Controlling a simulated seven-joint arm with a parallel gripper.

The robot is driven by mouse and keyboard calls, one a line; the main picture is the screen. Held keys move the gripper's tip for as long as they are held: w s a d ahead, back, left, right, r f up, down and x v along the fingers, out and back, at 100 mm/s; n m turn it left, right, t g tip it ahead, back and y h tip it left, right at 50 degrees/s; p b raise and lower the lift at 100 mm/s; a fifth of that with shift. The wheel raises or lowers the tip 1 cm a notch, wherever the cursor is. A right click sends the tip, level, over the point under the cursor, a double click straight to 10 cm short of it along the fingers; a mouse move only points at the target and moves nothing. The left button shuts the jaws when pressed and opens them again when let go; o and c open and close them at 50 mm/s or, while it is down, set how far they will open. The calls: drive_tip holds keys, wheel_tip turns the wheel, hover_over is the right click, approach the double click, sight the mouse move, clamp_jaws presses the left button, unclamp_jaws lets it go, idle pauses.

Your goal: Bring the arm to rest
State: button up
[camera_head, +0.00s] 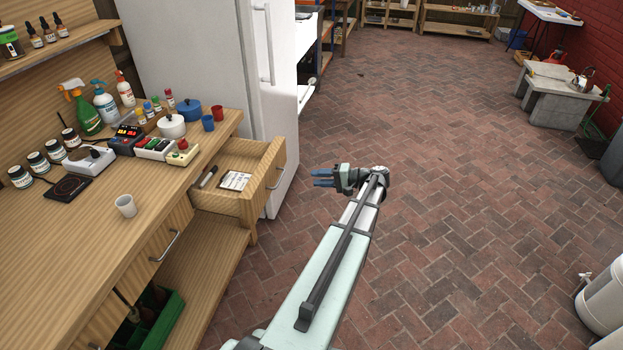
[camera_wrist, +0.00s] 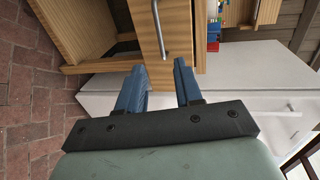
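My gripper (camera_head: 323,178) is at the end of my arm, out over the brick floor and to the right of the open drawer (camera_head: 240,203). Its blue fingers point left, toward the drawer and bench. In the wrist view my gripper (camera_wrist: 160,88) shows two blue fingers held apart with nothing between them. The drawer front with its metal handle lies beyond the fingertips in that view. The gripper looks clear of the drawer, with floor showing between them in the head view.
The wooden bench (camera_head: 60,245) carries a white cup (camera_head: 126,206), bottles, jars and small devices. The open drawer holds a dark marker-like item (camera_head: 208,177) and a white label-like item (camera_head: 235,181). A white fridge (camera_head: 230,60) stands behind.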

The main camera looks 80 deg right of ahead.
drive_tip(key=shift+s, duration=0.25)
idle(0.5)
